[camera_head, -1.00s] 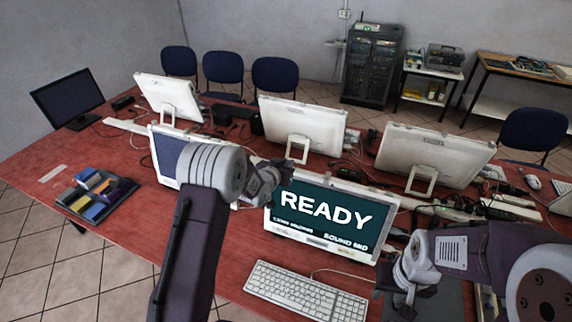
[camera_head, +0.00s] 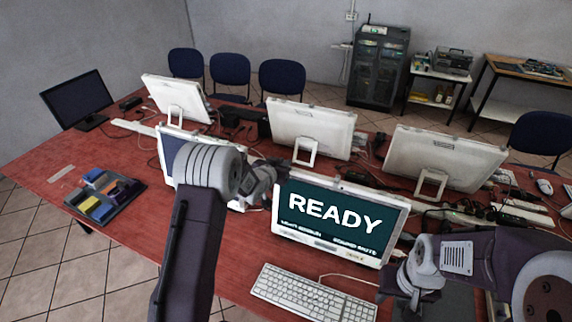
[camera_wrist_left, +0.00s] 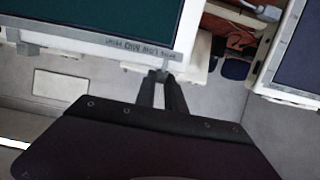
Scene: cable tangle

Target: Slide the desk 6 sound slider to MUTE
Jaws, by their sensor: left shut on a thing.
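The front monitor (camera_head: 335,222) has a dark teal screen with "READY" in large white letters. Small text at its lower right appears to read "SOUND MUTE". My left gripper (camera_head: 270,178) is at the monitor's left side. In the left wrist view, the left fingertips (camera_wrist_left: 161,76) are shut at the monitor's edge on a small grey part, likely the sound slider (camera_wrist_left: 164,62), mostly hidden between them. A strip of small upside-down lettering (camera_wrist_left: 140,49) runs along the frame beside it. My right gripper (camera_head: 403,292) hangs right of the keyboard, its jaws unclear.
A white keyboard (camera_head: 312,293) lies before the monitor. Several more monitors stand behind on the red table (camera_head: 125,222), with cables and power strips between them. A dark tray of coloured blocks (camera_head: 122,206) sits at the left.

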